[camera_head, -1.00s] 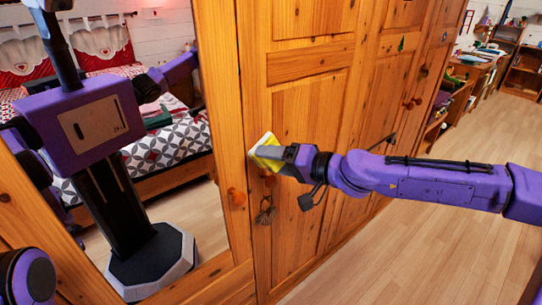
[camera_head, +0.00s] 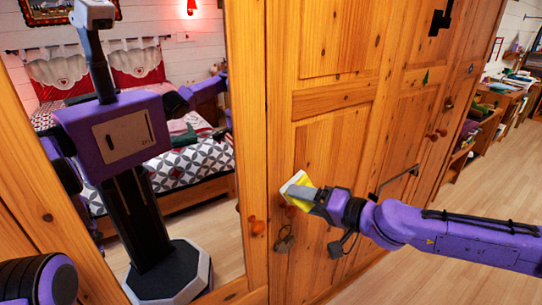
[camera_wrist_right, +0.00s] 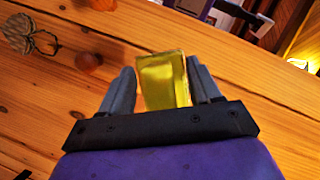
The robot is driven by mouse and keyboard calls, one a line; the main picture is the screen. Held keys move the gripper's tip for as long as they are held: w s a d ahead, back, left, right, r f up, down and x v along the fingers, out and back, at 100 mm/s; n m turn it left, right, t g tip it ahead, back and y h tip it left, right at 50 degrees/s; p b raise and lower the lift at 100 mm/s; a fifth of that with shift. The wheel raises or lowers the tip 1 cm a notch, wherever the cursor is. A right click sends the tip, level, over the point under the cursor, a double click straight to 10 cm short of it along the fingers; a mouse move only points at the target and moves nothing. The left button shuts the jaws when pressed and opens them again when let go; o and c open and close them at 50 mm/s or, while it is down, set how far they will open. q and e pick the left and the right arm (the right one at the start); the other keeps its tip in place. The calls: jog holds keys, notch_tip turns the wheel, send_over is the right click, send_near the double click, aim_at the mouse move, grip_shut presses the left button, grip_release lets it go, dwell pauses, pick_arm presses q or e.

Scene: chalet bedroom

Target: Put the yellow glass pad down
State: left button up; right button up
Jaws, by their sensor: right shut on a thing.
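The yellow glass pad (camera_head: 297,187) is held at the tip of my right gripper (camera_head: 306,193), in front of the wooden wardrobe door. In the right wrist view the pad (camera_wrist_right: 164,80) stands between the two grey fingers of my right gripper (camera_wrist_right: 163,88), which is shut on it. A pale edge of the pad shows in the head view. I cannot tell whether the pad touches the door. My left gripper is not in view; only a purple and black part of my left arm shows at the lower left.
The wooden wardrobe (camera_head: 330,145) fills the middle, with knobs and a hanging key (camera_head: 284,240) near my right gripper. A mirror (camera_head: 215,215) on the left reflects me and a bed. The wooden floor (camera_head: 490,190) is clear at right, with shelves and a desk (camera_head: 500,98) behind.

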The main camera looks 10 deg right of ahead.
jog(key=w+d+f+m+t+h+b, duration=0.2)
jog(key=w+d+f+m+t+h, duration=0.15)
jog(key=d+m+h, duration=0.55)
jog(key=s+a+f+b, duration=0.1)
jog(key=s+a+f, duration=0.3)
jog(key=f, duration=0.3)
jog(key=s+a+f+n+h+b, duration=0.1)
jog(key=s+a+f, duration=0.3)
jog(key=f, duration=0.3)
jog(key=shift+a, duration=0.15)
